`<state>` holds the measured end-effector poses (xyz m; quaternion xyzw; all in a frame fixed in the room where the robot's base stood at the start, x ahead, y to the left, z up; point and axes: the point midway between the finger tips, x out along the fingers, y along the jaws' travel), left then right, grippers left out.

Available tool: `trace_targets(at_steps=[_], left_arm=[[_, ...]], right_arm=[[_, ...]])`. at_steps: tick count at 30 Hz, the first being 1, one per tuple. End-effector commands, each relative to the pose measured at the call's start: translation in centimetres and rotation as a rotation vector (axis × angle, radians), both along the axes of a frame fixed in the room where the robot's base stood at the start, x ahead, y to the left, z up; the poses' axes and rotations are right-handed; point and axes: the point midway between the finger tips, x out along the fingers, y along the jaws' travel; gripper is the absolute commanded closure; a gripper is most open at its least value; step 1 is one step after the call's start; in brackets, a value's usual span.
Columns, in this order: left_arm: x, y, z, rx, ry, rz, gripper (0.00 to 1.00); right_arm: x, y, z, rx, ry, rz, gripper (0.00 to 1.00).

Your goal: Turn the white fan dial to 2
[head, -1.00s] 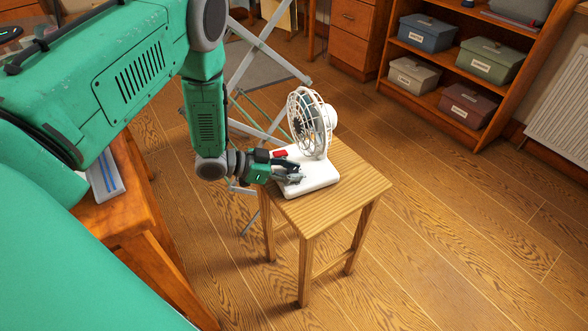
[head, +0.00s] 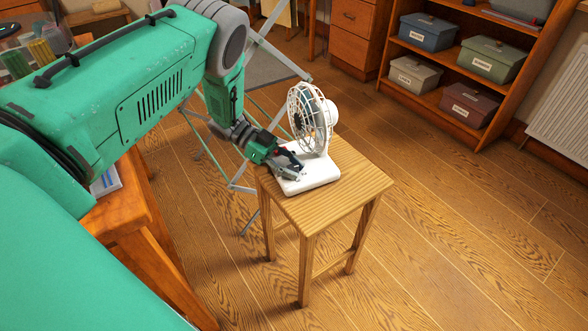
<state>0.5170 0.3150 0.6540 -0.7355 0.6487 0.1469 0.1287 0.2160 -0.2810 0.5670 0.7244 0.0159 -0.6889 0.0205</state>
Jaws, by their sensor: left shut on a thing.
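The white fan (head: 312,120) stands upright on a small wooden stool (head: 345,190), its round cage above a flat white base (head: 318,177). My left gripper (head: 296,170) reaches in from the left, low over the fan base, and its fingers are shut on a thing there. The fan dial is hidden by the fingers, so its setting cannot be read. A bit of red shows by the gripper. My right gripper is not in view.
A folding metal rack (head: 265,45) stands behind the stool. A wooden desk (head: 140,215) is at the left. A shelf with several boxes (head: 491,60) and a white radiator (head: 560,110) are at the back right. The floor right of the stool is clear.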

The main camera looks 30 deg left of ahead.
Motion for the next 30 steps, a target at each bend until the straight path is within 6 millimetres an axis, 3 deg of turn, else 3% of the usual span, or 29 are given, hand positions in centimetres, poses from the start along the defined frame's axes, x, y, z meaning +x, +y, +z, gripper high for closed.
trace_targets(at_steps=[14, 15, 17, 26, 30], left_arm=[[0.11, 0.01, 0.00, 0.001, -0.002, -0.012, 1.00], [0.11, 0.01, 0.00, 0.001, -0.002, -0.012, 0.72], [0.10, 0.01, 0.01, 0.001, -0.002, -0.012, 0.54], [0.02, 0.04, 0.06, 0.000, -0.002, -0.013, 0.54], [-0.02, 0.97, 0.41, 0.000, -0.003, -0.011, 0.54]], right_arm=[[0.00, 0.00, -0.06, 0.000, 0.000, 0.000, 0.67], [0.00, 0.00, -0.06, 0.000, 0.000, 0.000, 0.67], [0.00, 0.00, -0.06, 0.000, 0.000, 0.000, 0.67], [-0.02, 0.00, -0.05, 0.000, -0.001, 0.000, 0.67], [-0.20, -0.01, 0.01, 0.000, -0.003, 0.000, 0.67]])
